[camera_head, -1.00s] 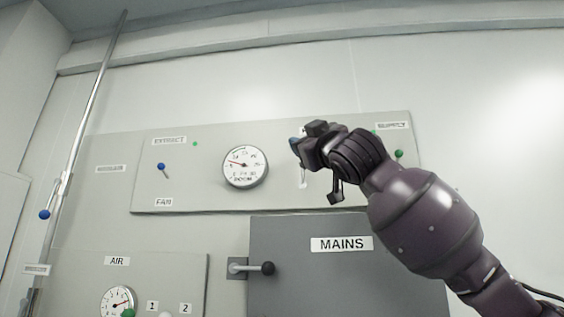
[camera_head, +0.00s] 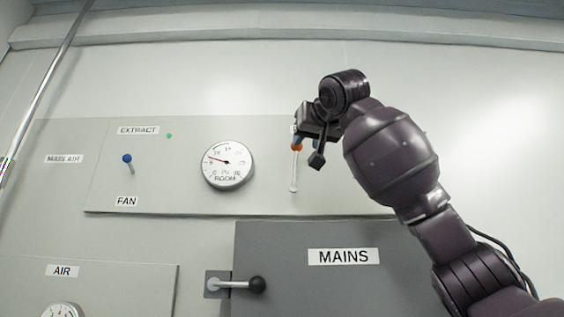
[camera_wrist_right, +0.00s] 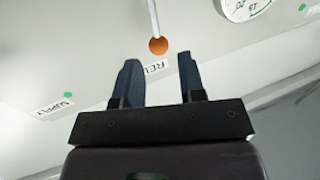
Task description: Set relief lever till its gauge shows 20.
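The relief lever is a thin white rod (camera_head: 294,173) with an orange ball knob (camera_head: 297,148), pointing up on the upper panel. My right gripper (camera_head: 303,122) is at the knob's upper end, partly in front of the label. In the right wrist view the gripper (camera_wrist_right: 158,62) is open. The orange knob (camera_wrist_right: 158,45) shows just beyond the gap between the blue fingertips, with no visible grip on it. A label beginning "REL" (camera_wrist_right: 157,67) is partly hidden by a finger. The ROOM gauge (camera_head: 228,165) has its red needle pointing left and slightly up; its numbers are too small to read surely. My left gripper is out of view.
Left of the gauge is the FAN lever with a blue knob (camera_head: 127,158). Below are the grey MAINS door (camera_head: 330,285) with a black-knobbed handle (camera_head: 257,285) and the AIR panel (camera_head: 110,280). A SUPPLY label (camera_wrist_right: 52,107) shows in the right wrist view.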

